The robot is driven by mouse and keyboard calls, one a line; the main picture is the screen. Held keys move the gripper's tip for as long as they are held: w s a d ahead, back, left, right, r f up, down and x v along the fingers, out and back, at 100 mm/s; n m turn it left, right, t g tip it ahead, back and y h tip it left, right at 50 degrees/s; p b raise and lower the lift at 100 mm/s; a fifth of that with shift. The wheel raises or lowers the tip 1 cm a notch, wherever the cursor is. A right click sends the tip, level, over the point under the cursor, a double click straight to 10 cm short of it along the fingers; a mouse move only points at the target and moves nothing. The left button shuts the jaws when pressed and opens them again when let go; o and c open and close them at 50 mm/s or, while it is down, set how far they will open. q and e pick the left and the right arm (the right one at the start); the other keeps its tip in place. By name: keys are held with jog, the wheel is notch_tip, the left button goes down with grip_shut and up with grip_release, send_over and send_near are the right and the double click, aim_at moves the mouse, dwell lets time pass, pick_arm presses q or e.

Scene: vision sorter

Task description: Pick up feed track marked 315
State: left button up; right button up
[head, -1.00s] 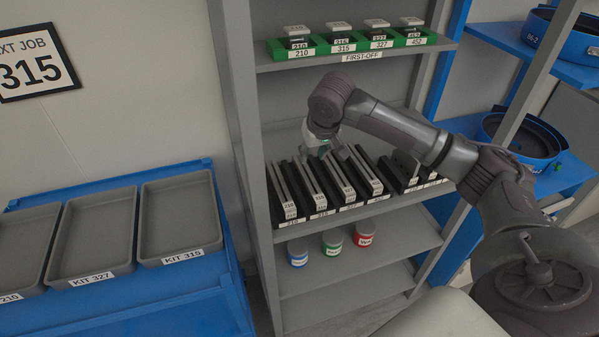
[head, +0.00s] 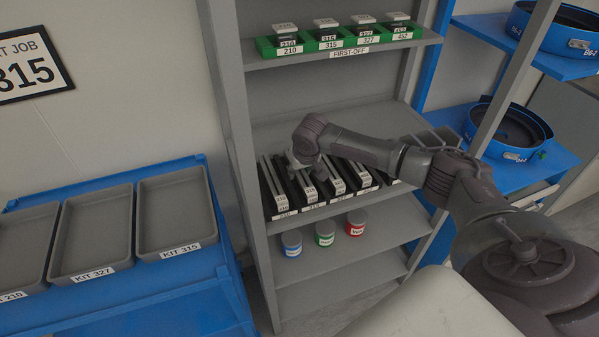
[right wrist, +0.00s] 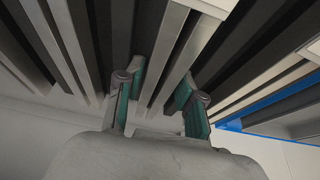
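The feed track marked 315 (head: 307,187) stands second from the left in a row of dark and light tracks on the middle shelf (head: 395,205). The track marked 210 (head: 279,190) is to its left and the track marked 327 (head: 335,182) to its right. My right gripper (head: 300,162) is low over the rear of the 210 and 315 tracks, and the wrist hides its fingers there. In the right wrist view the teal-padded fingers (right wrist: 158,92) are apart, with light rails (right wrist: 172,62) running between them; contact is unclear. My left gripper is out of view.
Green first-off bins (head: 350,42) sit on the shelf above. Blue, green and red-labelled tins (head: 324,236) stand below. The grey KIT 315 tray (head: 172,212) lies on the blue bench at left, beside the KIT 327 tray (head: 92,232). The wall sign (head: 32,65) reads 315.

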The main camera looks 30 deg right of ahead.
grip_shut()
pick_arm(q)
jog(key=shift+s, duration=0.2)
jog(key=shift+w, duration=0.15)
pick_arm(e)
jog(key=shift+r, duration=0.1)
